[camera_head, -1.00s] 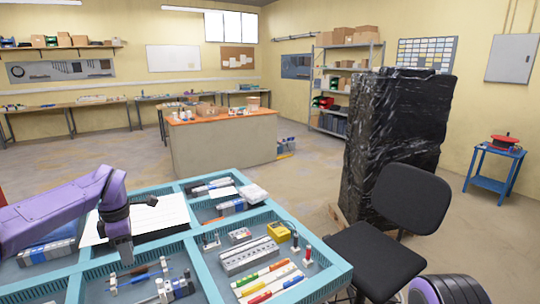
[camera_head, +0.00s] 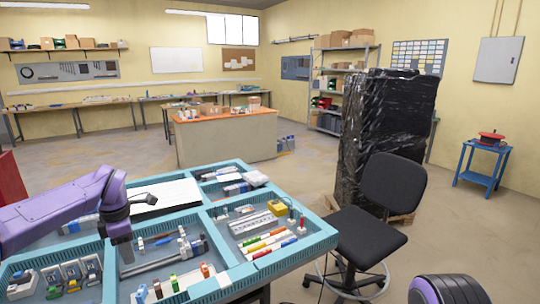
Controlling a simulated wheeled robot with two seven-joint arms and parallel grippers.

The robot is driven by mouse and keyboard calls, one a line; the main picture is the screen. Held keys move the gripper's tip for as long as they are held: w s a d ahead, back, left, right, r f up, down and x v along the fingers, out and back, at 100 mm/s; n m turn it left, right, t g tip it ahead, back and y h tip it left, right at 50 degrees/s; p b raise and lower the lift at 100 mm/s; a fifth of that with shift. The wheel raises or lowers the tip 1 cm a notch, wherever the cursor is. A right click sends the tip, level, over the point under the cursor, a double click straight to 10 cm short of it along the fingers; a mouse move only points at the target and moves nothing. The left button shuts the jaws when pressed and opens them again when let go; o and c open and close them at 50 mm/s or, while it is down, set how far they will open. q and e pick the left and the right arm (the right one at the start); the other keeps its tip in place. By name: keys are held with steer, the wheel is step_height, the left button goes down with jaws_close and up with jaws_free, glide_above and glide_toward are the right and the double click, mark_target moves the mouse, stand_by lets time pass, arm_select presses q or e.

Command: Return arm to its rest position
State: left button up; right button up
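My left arm comes in from the left in purple and black, bent at the elbow. Its gripper (camera_head: 122,246) points down over the tray table, above the compartment with grey and blue tools. The fingertips are small and dark, so I cannot tell whether they are open or shut. No object is clearly seen in it. My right gripper is not in view; a purple and black rounded part of mine shows at the bottom right.
The blue compartment tray (camera_head: 320,238) holds markers, a power strip (camera_head: 250,226), a yellow box (camera_head: 278,208) and a white sheet (camera_head: 172,196). A black office chair (camera_head: 378,235) stands right of it, before a black wrapped stack (camera_head: 378,150).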

arm_select(q)
step_height(320, 180, down, 8)
steer(key=w+t+y, duration=0.2)
steer(key=y, duration=0.4)
steer(key=s+d+f+m+t+y+b, duration=0.1)
steer(key=s+d+f+m+t+b, duration=0.2)
steer(key=f, duration=0.6)
steer(key=s+d+f+m+t+b, duration=0.1)
steer(key=s+d+f+m, duration=0.35)
steer(key=f, duration=0.35)
steer(key=s+d+f+m+h+b, duration=0.3)
steer(key=s+f+m, duration=0.3)
steer(key=s+f, duration=0.9)
steer(key=s+a+f+m+g+b, duration=0.1)
steer(key=s+a+f+m, duration=0.1)
steer(key=s, duration=0.6)
steer(key=s+a+f+m+g+b, duration=0.1)
steer(key=s+f+m+g+b, duration=0.1)
steer(key=s, duration=0.7)
steer(key=shift+s+a+m+h, duration=0.25)
steer(key=shift+a+m+h, duration=0.05)
steer(key=shift+a+m, duration=0.05)
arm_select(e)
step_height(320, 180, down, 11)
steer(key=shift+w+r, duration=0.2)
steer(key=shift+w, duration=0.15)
